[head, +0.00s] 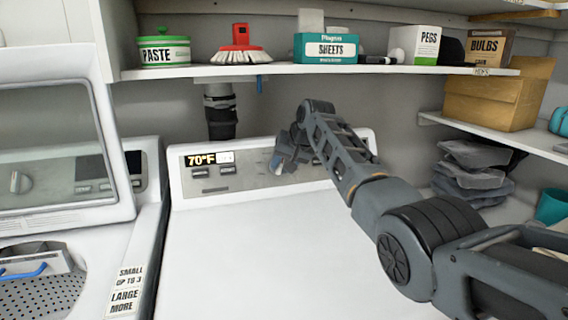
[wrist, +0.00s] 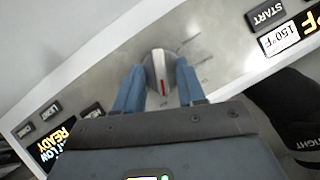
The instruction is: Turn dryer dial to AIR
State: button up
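The dryer dial (wrist: 160,72) is a round grey-white knob with a red mark on its ridge. In the wrist view the red mark is toward the bottom, near my gripper. Small labels ring the dial, but they are too small to read, so I cannot tell which says AIR. My gripper (wrist: 159,75) is open, with one blue-grey finger on each side of the dial; I cannot tell whether they touch it. In the head view my gripper (head: 283,160) is at the dryer's control panel (head: 235,178) and hides most of the dial.
The dryer's white top (head: 260,250) is clear. A shelf (head: 300,70) with a paste tub, brush and boxes hangs above the panel. A washer with a raised lid (head: 55,140) stands at left. A START button (wrist: 266,13) and lit displays flank the dial.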

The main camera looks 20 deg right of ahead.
jog(key=shift+r, duration=0.1)
jog(key=v, duration=0.7)
jog(key=shift+s+r, duration=0.15)
jog(key=shift+s, duration=0.1)
jog(key=shift+d, duration=0.1)
